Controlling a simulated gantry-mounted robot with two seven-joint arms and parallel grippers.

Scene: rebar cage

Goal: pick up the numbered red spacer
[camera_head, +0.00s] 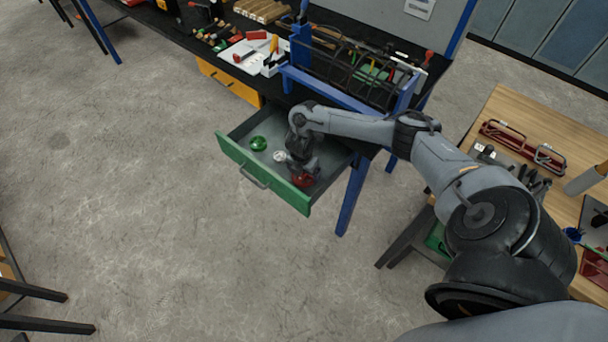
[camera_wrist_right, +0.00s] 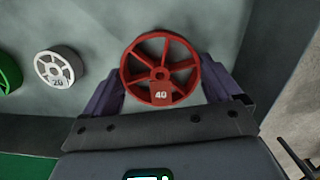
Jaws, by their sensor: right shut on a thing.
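The red spacer (camera_wrist_right: 161,72) is a spoked wheel with a white "40" label, in the middle of the right wrist view. In the head view the red spacer (camera_head: 303,180) shows partly below my right gripper (camera_head: 302,170), at the right end of the open green-fronted drawer (camera_head: 262,174). In the right wrist view my right gripper (camera_wrist_right: 163,88) has one finger on each side of the wheel and is shut on it. Whether the wheel is clear of the drawer floor I cannot tell. My left gripper is not in view.
A white spacer (camera_wrist_right: 56,69) marked "20" and a green spacer (camera_wrist_right: 5,72) lie left of the red one in the drawer. The black workbench (camera_head: 185,43) with a blue-framed rebar cage stands above. A wooden table (camera_head: 511,102) is at right.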

